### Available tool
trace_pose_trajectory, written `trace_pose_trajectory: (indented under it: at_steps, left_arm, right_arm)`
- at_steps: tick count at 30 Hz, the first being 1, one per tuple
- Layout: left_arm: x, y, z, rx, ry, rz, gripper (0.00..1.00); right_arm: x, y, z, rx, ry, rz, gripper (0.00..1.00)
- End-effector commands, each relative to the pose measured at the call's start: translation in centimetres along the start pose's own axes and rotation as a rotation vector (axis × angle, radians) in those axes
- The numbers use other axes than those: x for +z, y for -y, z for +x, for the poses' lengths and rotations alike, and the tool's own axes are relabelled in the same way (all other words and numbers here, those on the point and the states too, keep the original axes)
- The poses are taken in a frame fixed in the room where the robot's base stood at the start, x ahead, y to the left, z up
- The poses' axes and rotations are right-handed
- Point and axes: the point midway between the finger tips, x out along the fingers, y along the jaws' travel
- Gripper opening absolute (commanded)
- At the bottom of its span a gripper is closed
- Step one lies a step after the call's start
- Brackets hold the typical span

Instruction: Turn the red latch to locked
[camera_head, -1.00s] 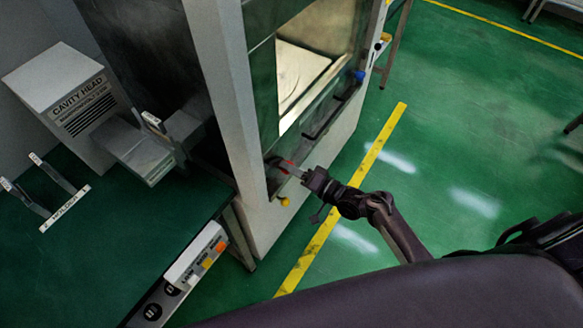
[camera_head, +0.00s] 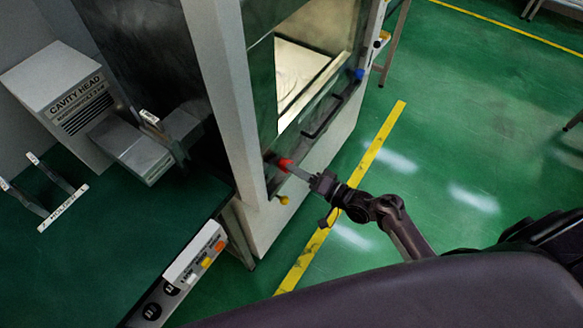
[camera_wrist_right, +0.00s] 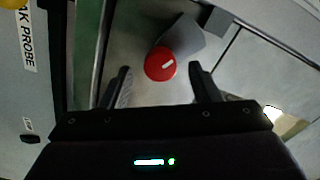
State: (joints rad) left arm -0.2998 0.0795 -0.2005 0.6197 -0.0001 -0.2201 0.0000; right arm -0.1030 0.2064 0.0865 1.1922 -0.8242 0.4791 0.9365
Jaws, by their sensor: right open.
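The red latch (camera_head: 285,164) is a small red piece low on the front of the tall cabinet. In the right wrist view it is a round red knob (camera_wrist_right: 160,64) with a short white mark, tilted up to the right, and a grey piece behind it. My right gripper (camera_head: 298,172) is at the latch in the head view. In the wrist view my right gripper (camera_wrist_right: 160,84) is open, its two fingers apart on either side below the knob, with nothing between the tips. Whether a finger touches the knob cannot be told. My left gripper is out of view.
The cabinet front has a black handle (camera_head: 322,116), a blue knob (camera_head: 359,75) and a yellow knob (camera_head: 284,200). A button panel (camera_head: 196,255) and the cavity head box (camera_head: 62,88) are at left.

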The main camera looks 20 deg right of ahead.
Motion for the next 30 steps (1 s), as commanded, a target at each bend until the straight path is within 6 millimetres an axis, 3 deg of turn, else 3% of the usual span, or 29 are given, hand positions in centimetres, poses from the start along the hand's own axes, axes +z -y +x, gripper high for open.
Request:
trace_pose_trajectory:
  at_steps: [3, 9, 27, 30]
  left_arm:
    - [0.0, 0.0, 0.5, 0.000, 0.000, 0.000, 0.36]
    - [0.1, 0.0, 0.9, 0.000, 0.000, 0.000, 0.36]
    - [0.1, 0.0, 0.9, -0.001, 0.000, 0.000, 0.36]
    - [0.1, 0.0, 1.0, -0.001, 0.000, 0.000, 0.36]
  right_arm:
    - [0.1, -0.3, -2.3, 0.003, 0.001, 0.000, 0.56]
    - [0.0, -0.2, -4.7, 0.002, 0.000, 0.000, 0.56]
    - [0.0, -0.1, -5.1, 0.002, 0.000, 0.001, 0.56]
    - [0.6, -0.9, -5.2, 0.026, 0.003, -0.007, 0.56]
